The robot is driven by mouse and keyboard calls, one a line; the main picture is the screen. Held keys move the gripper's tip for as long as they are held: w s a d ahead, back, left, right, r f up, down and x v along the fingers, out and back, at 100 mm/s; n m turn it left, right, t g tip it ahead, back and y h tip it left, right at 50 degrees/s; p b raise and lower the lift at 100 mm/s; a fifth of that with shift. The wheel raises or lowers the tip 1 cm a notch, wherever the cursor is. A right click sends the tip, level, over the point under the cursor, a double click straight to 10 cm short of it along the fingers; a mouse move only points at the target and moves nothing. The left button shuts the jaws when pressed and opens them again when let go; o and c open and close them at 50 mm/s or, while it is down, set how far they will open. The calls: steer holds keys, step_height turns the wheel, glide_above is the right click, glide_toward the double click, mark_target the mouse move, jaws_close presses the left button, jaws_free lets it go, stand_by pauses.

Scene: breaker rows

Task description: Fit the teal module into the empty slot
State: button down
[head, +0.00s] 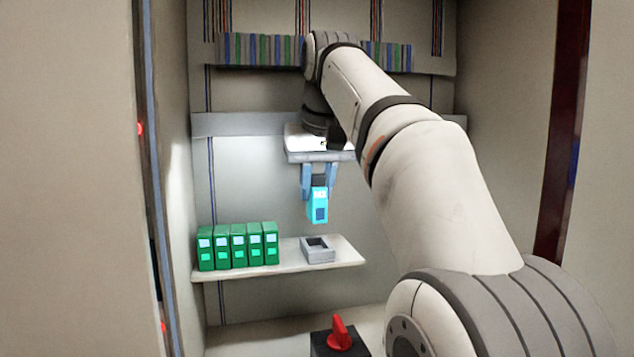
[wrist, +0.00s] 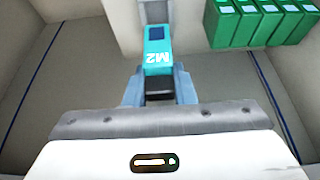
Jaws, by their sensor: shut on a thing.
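The teal module (head: 318,208) is held in my gripper (head: 319,184), whose two blue fingers are shut on its upper part. In the wrist view the module (wrist: 158,56) shows the mark "M2" and a dark square at its far end. My gripper (wrist: 158,85) points down, and the module hangs in the air. The empty slot (head: 318,250), a grey open-topped frame, sits on the shelf (head: 285,263). The module is above the slot, with a gap between them. In the wrist view a grey piece beyond the module is mostly hidden by it.
A row of several green modules (head: 238,247) stands on the shelf left of the slot, also showing in the wrist view (wrist: 258,22). A red knob (head: 339,333) on a dark box is below the shelf. The cabinet wall (head: 176,200) closes the left side.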

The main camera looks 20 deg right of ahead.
mark_target(320, 190)
steer(key=shift+f+b, duration=1)
steer(key=shift+f, duration=0.65)
steer(key=shift+p, duration=0.6)
stand_by(0.3)
steer(key=shift+f+b, duration=1.15)
steer(key=shift+f, duration=0.25)
steer(key=c, duration=1.1)
jaws_free()
steer(key=shift+r, duration=0.15)
steer(key=p+v, duration=0.1)
steer(key=v, duration=0.6)
steer(key=shift+s+r, duration=0.1)
steer(key=shift+r, duration=0.15)
steer(key=shift+s+r, duration=0.1)
